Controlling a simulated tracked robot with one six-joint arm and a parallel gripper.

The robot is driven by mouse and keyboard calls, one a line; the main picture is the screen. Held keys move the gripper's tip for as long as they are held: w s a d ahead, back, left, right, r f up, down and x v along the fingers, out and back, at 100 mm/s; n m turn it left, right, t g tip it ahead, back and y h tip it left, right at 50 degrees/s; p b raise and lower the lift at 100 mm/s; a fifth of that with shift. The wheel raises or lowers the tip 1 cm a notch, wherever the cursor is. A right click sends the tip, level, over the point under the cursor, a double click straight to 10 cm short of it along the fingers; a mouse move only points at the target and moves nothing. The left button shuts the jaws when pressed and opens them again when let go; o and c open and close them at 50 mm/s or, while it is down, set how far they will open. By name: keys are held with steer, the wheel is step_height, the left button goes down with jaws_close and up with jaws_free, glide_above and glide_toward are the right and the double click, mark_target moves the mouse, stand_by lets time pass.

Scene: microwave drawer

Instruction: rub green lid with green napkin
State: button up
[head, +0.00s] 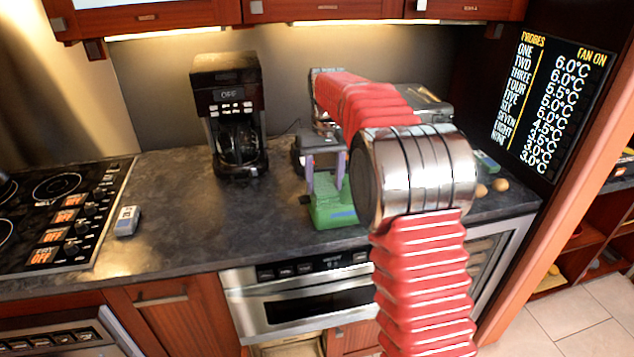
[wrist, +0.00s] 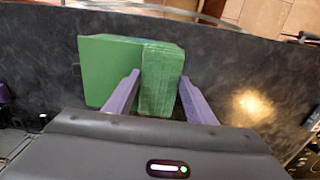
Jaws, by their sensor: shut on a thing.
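The green napkin (wrist: 161,85) is a folded, textured green block between the two purple fingers of my gripper (wrist: 160,78) in the wrist view. My gripper is shut on it. The green lid (wrist: 105,75) is a smooth, flat green shape just left of the napkin. The napkin overlaps or touches its right side; I cannot tell exactly. In the head view my gripper (head: 325,187) points down over a green patch near the counter's front edge, behind my red arm. Lid and napkin are hard to tell apart there.
A black coffee maker (head: 230,115) stands left of my gripper on the dark counter (head: 180,225). A stove (head: 62,212) and a small grey device (head: 126,221) are farther left. Small round brown things (head: 500,185) lie right of my arm. Counter between coffee maker and stove is mostly free.

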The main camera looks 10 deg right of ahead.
steer(key=shift+d, duration=0.35)
steer(key=shift+f, duration=0.1)
stand_by(0.3)
steer(key=shift+a, duration=2.05)
steer(key=shift+w, duration=0.1)
steer(key=shift+w, duration=1)
